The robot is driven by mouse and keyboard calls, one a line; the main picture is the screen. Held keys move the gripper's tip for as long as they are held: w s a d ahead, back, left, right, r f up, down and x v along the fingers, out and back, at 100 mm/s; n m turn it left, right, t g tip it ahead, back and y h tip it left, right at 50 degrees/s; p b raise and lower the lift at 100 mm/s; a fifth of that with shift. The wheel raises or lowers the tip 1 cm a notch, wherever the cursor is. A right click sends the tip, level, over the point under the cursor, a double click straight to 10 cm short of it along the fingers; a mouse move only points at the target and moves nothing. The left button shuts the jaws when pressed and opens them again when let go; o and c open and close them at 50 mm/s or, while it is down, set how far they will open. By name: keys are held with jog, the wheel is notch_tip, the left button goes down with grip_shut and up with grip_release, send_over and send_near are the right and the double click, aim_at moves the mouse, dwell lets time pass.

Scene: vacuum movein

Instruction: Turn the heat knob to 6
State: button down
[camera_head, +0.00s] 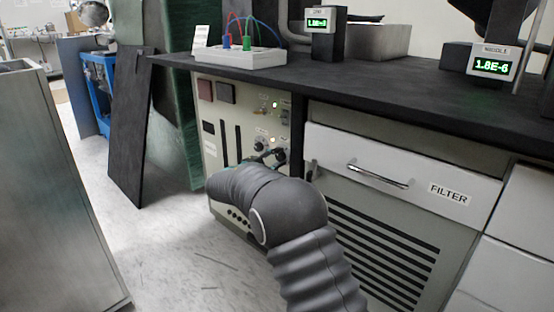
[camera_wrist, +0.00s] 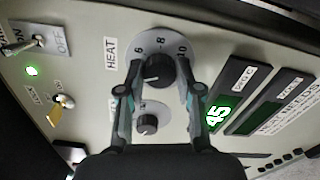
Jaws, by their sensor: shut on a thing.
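The heat knob (camera_wrist: 158,70) is black, on a pale round dial beside a HEAT label (camera_wrist: 111,53) in the wrist view. The dial numbers 6, 8 and 10 show along its upper edge; the lower ones are covered. A pale mark on the knob faces its lower left side. My gripper (camera_wrist: 160,76) has one finger on each side of the knob and is shut on it. In the head view my gripper (camera_head: 270,157) is at the control panel (camera_head: 213,125), and my arm hides the panel's lower part.
A smaller knob (camera_wrist: 148,124) sits just below, between my fingers. A green display (camera_wrist: 217,115) reads 45 to the right.

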jog(key=m, duration=0.5)
jog(key=shift+d+m, duration=0.1)
jog(key=shift+m, duration=0.3)
jog(key=shift+f+m, duration=0.1)
jog(key=shift+m, duration=2.1)
jog(key=c, duration=0.8)
grip_release()
jog(key=shift+d, duration=0.1)
jog(key=shift+o, duration=0.2)
jog(key=shift+a, duration=0.2)
jog(key=shift+s+a, duration=0.2)
jog(key=shift+s, duration=0.1)
jog(key=v, duration=1.1)
